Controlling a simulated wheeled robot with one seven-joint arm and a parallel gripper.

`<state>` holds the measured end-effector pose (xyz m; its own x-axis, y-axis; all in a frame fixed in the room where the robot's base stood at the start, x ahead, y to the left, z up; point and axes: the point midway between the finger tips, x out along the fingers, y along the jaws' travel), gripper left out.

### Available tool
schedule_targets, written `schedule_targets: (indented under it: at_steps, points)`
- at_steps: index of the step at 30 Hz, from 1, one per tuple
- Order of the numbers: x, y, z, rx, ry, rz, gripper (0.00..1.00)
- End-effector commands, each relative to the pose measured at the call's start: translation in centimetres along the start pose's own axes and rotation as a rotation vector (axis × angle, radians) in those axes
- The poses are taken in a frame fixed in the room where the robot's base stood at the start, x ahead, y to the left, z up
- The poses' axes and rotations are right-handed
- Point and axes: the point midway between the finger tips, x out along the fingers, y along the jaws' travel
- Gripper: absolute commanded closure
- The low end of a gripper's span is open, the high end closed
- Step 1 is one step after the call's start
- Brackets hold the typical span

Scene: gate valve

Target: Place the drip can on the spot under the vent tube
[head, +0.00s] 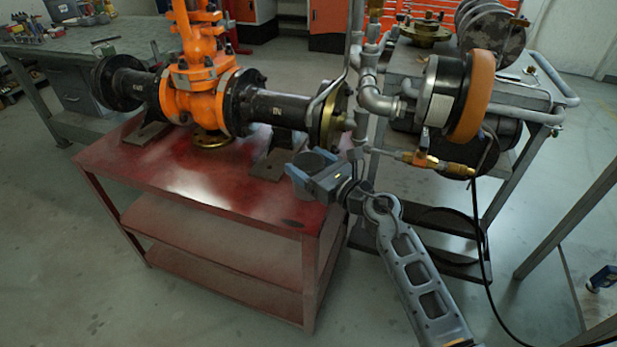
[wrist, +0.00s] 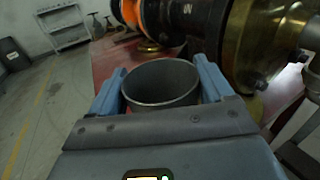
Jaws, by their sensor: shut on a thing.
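The drip can (wrist: 160,84) is a grey open-topped cylinder; in the wrist view its mouth faces up and it looks empty. My gripper (wrist: 161,90) is shut on it, with one blue finger on each side. In the head view the gripper (head: 311,166) and the grey can (head: 313,160) are over the right end of the red table (head: 185,165), near the brass flange. Whether the can's base touches the table cannot be told.
The orange gate valve (head: 198,75) with black pipes fills the back of the table. The brass flange (head: 336,115) is close to the can. Grey piping with a brass fitting (head: 425,160) and a cart (head: 505,95) stand to the right. The table's front left is clear.

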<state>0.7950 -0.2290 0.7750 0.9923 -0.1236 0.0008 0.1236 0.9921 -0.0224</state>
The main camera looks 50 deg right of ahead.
Motion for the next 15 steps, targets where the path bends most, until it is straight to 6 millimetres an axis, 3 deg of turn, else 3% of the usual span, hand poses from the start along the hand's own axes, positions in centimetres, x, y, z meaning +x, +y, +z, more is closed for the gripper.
schedule_targets:
  at_steps: [1,4,15]
  points:
    - [0.0,0.0,-1.3,0.003,0.002,0.000,0.53]
    - [0.0,0.0,-2.3,0.002,0.001,0.000,0.53]
    - [0.0,0.1,-2.6,0.001,0.000,0.000,0.53]
